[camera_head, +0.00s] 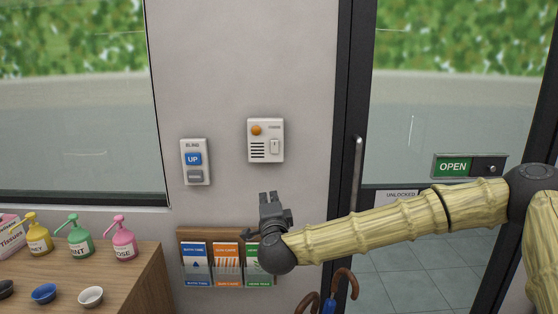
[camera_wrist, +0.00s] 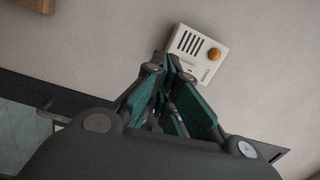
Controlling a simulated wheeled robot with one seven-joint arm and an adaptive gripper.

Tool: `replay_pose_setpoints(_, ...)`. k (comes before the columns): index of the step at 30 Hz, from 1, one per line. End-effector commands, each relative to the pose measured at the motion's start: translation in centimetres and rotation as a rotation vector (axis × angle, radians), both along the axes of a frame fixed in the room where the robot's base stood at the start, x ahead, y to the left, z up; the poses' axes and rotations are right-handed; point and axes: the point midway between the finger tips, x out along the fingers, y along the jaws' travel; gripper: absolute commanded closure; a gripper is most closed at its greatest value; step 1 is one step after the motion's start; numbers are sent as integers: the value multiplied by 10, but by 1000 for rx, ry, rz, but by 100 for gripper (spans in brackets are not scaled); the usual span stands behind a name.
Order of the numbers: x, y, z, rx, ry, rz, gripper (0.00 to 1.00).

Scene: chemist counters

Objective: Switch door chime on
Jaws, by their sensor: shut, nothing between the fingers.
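The door chime (camera_head: 265,141) is a white wall box with an orange round lamp or button at upper left, a slotted grille below it and a small white rocker switch (camera_head: 275,147) at lower right. My gripper (camera_head: 269,196) is shut and empty, pointing up, a little below the box in the head view. In the wrist view the chime box (camera_wrist: 188,44) is just beyond my fingertips (camera_wrist: 166,62). The fingers cover the corner where the rocker lies. I cannot tell whether they touch the box, or which way the rocker is set.
A blind control (camera_head: 196,162) marked UP is on the wall left of the chime. A leaflet rack (camera_head: 210,235) hangs below, close to my gripper. A glass door with a vertical handle (camera_head: 355,180) is at right. A wooden counter (camera_head: 145,275) with pump bottles stands at left.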

Motion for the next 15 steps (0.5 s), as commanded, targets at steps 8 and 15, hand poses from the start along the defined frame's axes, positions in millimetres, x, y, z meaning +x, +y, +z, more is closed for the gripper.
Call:
replay_pose_setpoints(8,17,-30,82,124,-88,-93,100)
replay_pose_setpoints(15,17,-31,84,128,-90,-95,100)
